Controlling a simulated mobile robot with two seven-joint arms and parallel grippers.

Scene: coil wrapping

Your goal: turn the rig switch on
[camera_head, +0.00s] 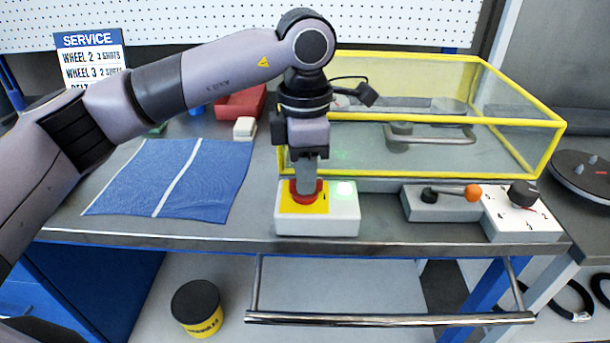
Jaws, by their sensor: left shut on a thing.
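A white switch box (318,226) with a yellow plate stands near the front edge of the bench. A red knob (307,198) sits on the plate, partly hidden by my gripper. My left gripper (307,188) points straight down over the box and is shut on the red knob. My right gripper is not in view.
A yellow-framed clear guard (420,160) stands behind the box. To the right are a grey box with an orange-tipped lever (472,192) and a white box with a black dial (521,195). A blue cloth (205,180) lies left. A front rail (390,320) runs below the bench edge.

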